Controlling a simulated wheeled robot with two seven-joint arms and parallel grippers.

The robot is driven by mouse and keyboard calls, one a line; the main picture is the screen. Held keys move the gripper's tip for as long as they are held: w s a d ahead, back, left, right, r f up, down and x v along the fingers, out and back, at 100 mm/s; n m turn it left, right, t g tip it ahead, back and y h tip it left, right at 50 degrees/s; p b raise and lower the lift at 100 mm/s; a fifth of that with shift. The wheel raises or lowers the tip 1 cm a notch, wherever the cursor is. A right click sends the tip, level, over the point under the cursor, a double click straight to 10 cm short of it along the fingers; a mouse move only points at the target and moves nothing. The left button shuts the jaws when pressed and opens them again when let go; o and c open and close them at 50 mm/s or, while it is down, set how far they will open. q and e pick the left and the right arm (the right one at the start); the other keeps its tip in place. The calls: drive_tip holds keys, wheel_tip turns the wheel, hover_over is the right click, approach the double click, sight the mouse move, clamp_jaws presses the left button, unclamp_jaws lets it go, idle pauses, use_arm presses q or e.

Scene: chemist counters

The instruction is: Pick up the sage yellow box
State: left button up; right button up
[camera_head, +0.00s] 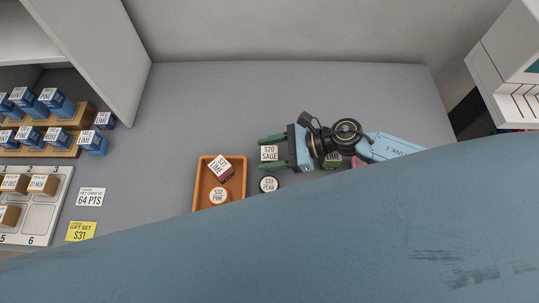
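A small box with a white top label reading "S20 SAGE" (269,153) stands on the grey counter near the middle of the head view. Its side colour is hard to see from above, so I cannot confirm yellow. My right gripper (268,154) comes in from the right with its green fingers on the far and near sides of the box. A small gap shows between the box and each finger, so the gripper looks open around it. The box appears to rest on the counter. My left gripper is not in view.
An orange tray (197,190) holds a "LIME" box (219,168) and a "PINE" item (218,197). A round "PEAR" item (268,184) stands just nearer than the sage box. A green "LIME" item (332,161) is partly hidden by my wrist. Blue boxes (55,101) stand left.

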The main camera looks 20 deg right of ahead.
drive_tip(key=c, duration=0.7)
drive_tip(key=shift+c, duration=0.4)
drive_tip(key=shift+r, duration=0.15)
